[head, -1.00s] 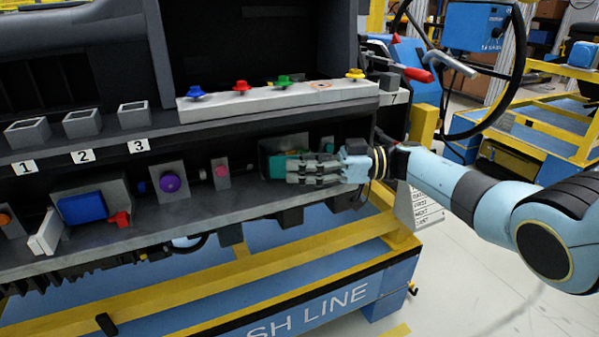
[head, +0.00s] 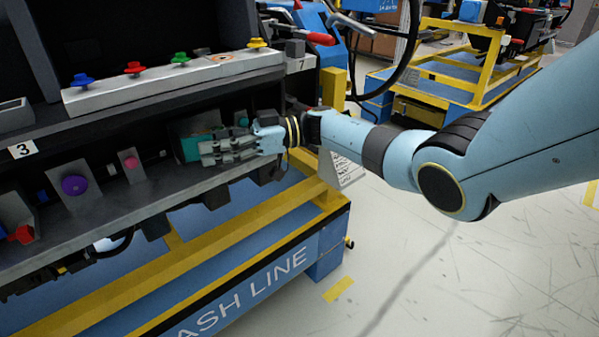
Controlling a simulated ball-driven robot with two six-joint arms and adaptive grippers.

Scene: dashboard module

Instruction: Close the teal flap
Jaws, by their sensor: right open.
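The teal flap (head: 191,148) is on the lower shelf of the dashboard module, at the right part of the shelf in the head view. Its panel stands in a dark housing, and my gripper hides part of it. My right gripper (head: 208,152) is open, with its fingers pointing left just in front of the flap. I cannot tell whether the fingers touch it. A smaller teal part (head: 242,118) shows behind the gripper. My left gripper is not in view.
On the lower shelf (head: 130,205) left of the flap are a pink button (head: 131,163) and a purple knob (head: 74,185). Above, a white ledge (head: 165,88) carries blue, red, green and yellow knobs. A steering wheel stands behind. Floor at the right is clear.

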